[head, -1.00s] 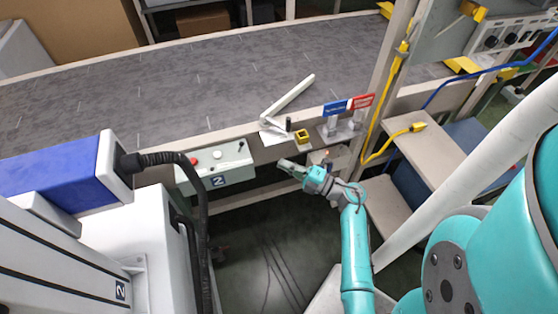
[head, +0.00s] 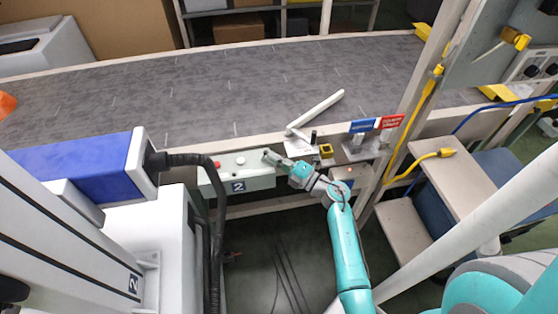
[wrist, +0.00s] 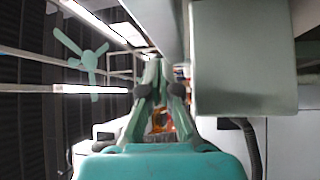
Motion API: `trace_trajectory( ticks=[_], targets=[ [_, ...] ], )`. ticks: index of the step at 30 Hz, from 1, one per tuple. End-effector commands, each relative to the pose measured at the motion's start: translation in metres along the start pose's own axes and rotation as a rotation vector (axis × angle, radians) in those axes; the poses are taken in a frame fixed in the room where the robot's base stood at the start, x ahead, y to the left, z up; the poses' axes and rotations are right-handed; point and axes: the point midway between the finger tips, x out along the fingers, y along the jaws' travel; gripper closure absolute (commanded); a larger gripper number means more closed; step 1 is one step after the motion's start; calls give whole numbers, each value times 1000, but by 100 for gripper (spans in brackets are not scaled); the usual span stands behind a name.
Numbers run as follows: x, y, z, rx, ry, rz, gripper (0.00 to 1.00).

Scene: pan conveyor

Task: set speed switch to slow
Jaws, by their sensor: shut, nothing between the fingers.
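The pale control box (head: 215,181) is fixed to the front of the conveyor, with a red button (head: 216,164), a white button (head: 239,160) and a "2" label (head: 238,187). My gripper (head: 267,154) is shut and empty at the right end of the box top. The speed switch is not visible now; the gripper covers that part of the box. I cannot tell whether they touch, or the switch's setting. In the wrist view, the shut fingers (wrist: 157,68) lie left of a large grey-green box-like surface (wrist: 240,60).
The grey conveyor belt (head: 200,95) runs behind the box, with a white diverter bar (head: 318,111) across it. A yellow block (head: 326,150) and blue and red signs (head: 376,124) stand right of the gripper. A black cable (head: 213,200) hangs left of the box. An orange object (head: 6,104) is at far left.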

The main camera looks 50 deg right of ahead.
Motion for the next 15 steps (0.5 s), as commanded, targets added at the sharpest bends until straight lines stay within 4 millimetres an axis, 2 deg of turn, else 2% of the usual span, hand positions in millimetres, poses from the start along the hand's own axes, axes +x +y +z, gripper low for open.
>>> trace_trajectory(
  ticks=[15],
  targets=[
    [1,2,-1,-34,0,-33,100]
  ],
)
